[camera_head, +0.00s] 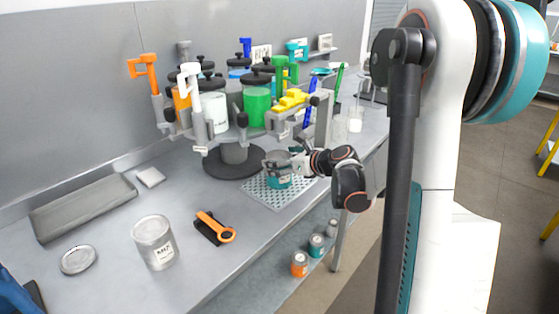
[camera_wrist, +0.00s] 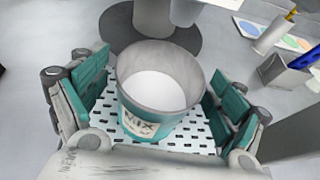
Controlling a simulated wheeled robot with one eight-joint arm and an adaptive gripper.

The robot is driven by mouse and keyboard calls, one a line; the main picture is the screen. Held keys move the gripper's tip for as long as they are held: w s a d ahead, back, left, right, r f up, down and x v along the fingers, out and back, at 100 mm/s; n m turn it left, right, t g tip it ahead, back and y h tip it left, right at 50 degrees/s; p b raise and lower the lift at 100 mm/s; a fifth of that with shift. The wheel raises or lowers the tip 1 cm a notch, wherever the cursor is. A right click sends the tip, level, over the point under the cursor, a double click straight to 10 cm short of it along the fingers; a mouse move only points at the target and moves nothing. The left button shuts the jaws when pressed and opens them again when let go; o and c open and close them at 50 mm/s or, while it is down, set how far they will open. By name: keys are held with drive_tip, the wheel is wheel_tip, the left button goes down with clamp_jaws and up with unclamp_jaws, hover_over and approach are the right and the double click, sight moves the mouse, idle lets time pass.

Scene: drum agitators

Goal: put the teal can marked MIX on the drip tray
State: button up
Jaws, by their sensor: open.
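The teal can marked MIX (camera_wrist: 150,122) stands upright and open-topped on the perforated drip tray in the wrist view, with white inside. In the head view the can (camera_head: 278,181) is on the tray (camera_head: 270,197), partly hidden by my gripper. My gripper (camera_head: 282,163) is around the can. In the wrist view its teal-padded fingers (camera_wrist: 160,100) are spread on either side, with gaps between the pads and the can wall.
The agitator stand (camera_head: 236,162) with several drums and coloured clamps rises right behind the tray. A larger grey can (camera_head: 154,243), a lid (camera_head: 79,260) and an orange-handled tool (camera_head: 215,227) are on the bench at left. Small cans (camera_head: 316,245) stand on a lower shelf.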

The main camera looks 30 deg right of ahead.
drive_tip(key=p+v, duration=0.3)
drive_tip(key=v, duration=0.8)
drive_tip(key=shift+s, duration=0.2)
